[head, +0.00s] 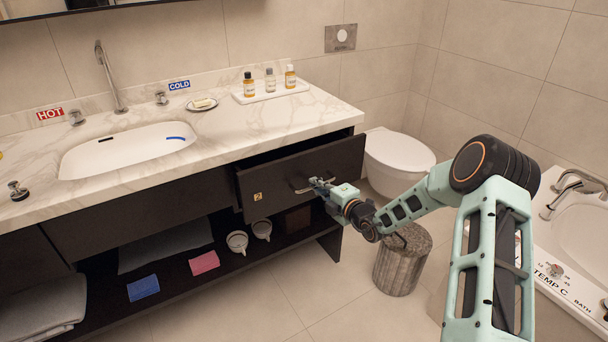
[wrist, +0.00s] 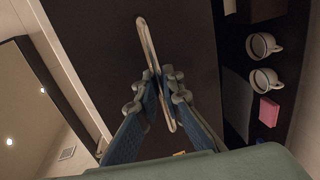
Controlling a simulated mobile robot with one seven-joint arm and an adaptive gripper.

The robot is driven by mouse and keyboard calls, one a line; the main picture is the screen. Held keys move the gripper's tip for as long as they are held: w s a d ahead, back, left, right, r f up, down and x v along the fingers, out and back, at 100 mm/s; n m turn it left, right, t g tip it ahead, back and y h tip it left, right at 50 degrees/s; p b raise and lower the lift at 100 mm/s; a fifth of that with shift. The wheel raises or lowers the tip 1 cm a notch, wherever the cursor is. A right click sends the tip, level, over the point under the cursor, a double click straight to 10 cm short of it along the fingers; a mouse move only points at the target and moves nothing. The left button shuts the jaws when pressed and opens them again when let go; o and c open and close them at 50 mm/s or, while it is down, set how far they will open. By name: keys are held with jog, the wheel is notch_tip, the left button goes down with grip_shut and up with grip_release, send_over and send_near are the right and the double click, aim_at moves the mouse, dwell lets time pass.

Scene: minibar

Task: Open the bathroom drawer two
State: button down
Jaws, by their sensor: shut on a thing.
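The dark drawer (head: 285,181) with a small "2" label (head: 257,196) sits under the marble counter at its right end. It stands partly open, its front out from the cabinet and a dark gap showing behind its top edge. My gripper (head: 316,184) is at the metal bar handle (head: 301,187) on the drawer front. In the wrist view the two fingers (wrist: 164,92) are closed around the handle (wrist: 147,43), one on each side. Part of the handle is hidden by the fingers.
An open shelf below holds two white cups (head: 237,241), a pink item (head: 204,263), a blue item (head: 143,288) and towels. A round stool (head: 403,260) stands close under my arm. A toilet (head: 396,158) is behind and a bathtub (head: 580,235) is at right.

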jog(key=f+p+v, duration=0.2)
jog(key=p+v, duration=0.2)
jog(key=v, duration=0.8)
jog(key=f+p+v, duration=0.3)
jog(key=p+v, duration=0.1)
jog(key=v, duration=0.9)
jog(key=shift+s+d+p, duration=0.3)
jog(key=shift+s+p, duration=0.1)
jog(key=c, duration=2.1)
grip_release()
jog(key=v, duration=1.2)
